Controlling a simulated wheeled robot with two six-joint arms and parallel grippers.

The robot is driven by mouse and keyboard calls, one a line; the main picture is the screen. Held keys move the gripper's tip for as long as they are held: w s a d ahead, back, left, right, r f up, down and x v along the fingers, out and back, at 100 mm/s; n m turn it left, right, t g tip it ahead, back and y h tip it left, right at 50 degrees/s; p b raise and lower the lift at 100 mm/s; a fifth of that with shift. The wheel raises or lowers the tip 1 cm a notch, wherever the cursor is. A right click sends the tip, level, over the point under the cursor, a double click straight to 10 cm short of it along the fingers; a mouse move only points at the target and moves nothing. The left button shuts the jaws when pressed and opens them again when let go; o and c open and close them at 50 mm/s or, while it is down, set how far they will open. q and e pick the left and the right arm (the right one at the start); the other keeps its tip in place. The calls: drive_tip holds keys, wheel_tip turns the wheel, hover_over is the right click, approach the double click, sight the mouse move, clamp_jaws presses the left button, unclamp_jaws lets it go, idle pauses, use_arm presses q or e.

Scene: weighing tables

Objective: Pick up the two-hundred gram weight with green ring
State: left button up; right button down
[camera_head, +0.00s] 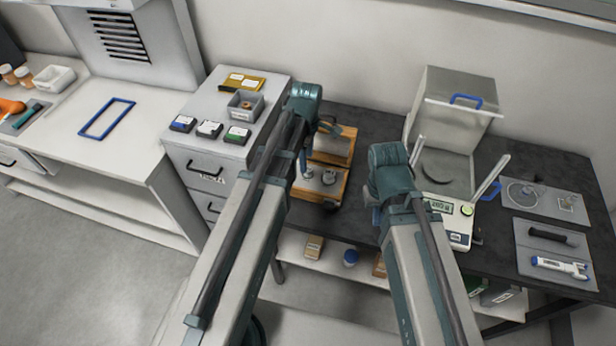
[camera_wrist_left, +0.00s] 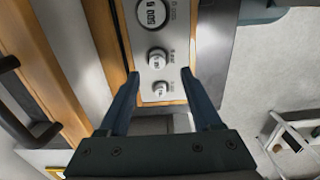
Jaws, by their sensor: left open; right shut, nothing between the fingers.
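A wooden box with a grey top (camera_head: 318,184) holds upright weights on the dark table in the head view. In the left wrist view its grey plate (camera_wrist_left: 205,45) carries a row of round-topped weights: a large one (camera_wrist_left: 152,14), a middle one (camera_wrist_left: 157,58) and a small one (camera_wrist_left: 160,88). The numbers are too small to read surely, and I cannot make out a green ring. My left gripper (camera_wrist_left: 160,76) is open, with its fingertips either side of the row near the middle and small weights. My right gripper (camera_head: 376,214) is shut and empty, partly hidden by its arm.
A second wooden box (camera_head: 332,150) lies behind. A grey drawer cabinet (camera_head: 212,165) is at the left. Tools lie on a grey tray (camera_head: 535,245) at the far right.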

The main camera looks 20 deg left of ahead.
sight(308, 169)
use_arm(q)
drive_tip(key=shift+w+d+f+b, duration=0.1)
drive_tip(key=shift+f+b, duration=1.2)
drive_tip(key=shift+f, duration=0.05)
drive_tip(key=shift+w+d+f+b, duration=0.1)
drive_tip(key=shift+f+b, duration=1.15)
drive_tip(key=shift+f, duration=0.05)
use_arm(e)
drive_tip(key=shift+f, duration=2.65)
drive_tip(key=shift+r, duration=0.1)
use_arm(q)
drive_tip(key=shift+r, duration=0.1)
clamp_jaws()
